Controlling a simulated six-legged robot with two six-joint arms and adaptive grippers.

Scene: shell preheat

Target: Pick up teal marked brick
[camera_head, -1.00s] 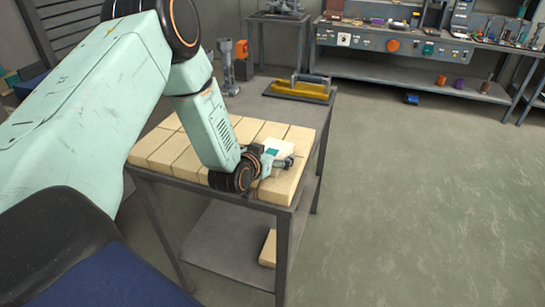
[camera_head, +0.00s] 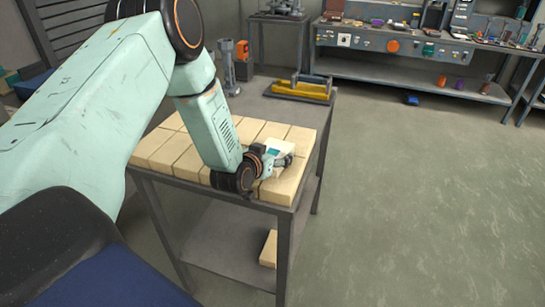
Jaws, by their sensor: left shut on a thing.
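The teal marked brick (camera_head: 281,146) is a pale block with a teal patch, at the right part of the rows of plain tan bricks (camera_head: 285,185) on the metal table. My left gripper (camera_head: 279,160) is shut on it, with the arm reaching in from the left. The fingers and wrist hide part of the brick. I cannot tell whether the brick is clear of the bricks beneath it. My right gripper is not in view.
A yellow tool (camera_head: 302,89) lies on the far part of the table (camera_head: 262,104). A loose tan brick (camera_head: 269,248) lies on the lower shelf. A workbench (camera_head: 390,71) stands at the back. The floor to the right is mostly clear.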

